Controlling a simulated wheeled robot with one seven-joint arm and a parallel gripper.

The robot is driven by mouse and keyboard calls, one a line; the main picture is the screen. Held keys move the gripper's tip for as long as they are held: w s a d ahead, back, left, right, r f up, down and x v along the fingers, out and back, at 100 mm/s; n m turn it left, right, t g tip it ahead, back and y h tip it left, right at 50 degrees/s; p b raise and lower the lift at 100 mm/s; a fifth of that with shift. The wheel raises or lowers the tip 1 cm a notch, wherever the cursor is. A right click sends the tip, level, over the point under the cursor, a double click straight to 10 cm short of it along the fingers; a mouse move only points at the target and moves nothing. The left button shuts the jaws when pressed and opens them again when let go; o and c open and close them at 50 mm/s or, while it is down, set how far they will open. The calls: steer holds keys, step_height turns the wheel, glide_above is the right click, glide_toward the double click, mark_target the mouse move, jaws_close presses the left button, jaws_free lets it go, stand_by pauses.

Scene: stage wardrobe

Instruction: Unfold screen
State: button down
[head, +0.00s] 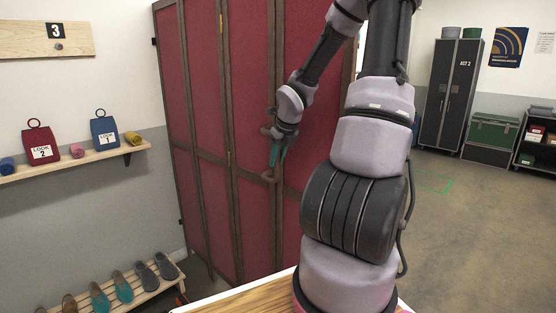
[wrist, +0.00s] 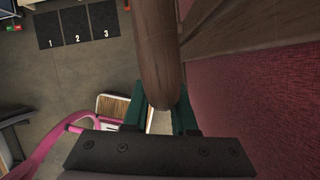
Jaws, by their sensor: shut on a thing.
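The folding screen (head: 250,120) stands upright left of my arm in the head view, with dark red panels in brown wooden frames. Its panels meet at shallow angles. A brown wooden handle (head: 268,177) sticks out from a frame post. My gripper (head: 277,150), with dark green fingers, is at the screen by this handle. In the wrist view, the rounded brown handle (wrist: 158,60) reaches down between the two fingers (wrist: 158,118), and they are shut on it. The red panel (wrist: 255,110) fills the right side there.
A wooden shelf (head: 75,163) with tags and rolls is on the left wall, above a slatted shoe rack (head: 130,297). A wooden tabletop (head: 240,298) is in front. Black lockers (head: 452,95) and a green trunk (head: 493,132) stand at the back right. Open floor (head: 460,230) lies on the right.

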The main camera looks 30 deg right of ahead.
steer(key=shift+w+d+r, duration=0.1)
steer(key=shift+w+d, duration=0.05)
steer(key=shift+d, duration=0.15)
steer(key=c, duration=0.7)
jaws_free()
steer(key=shift+w+d, duration=0.1)
steer(key=shift+d, duration=0.15)
steer(key=shift+a, duration=0.15)
steer(key=shift+v, duration=5.4)
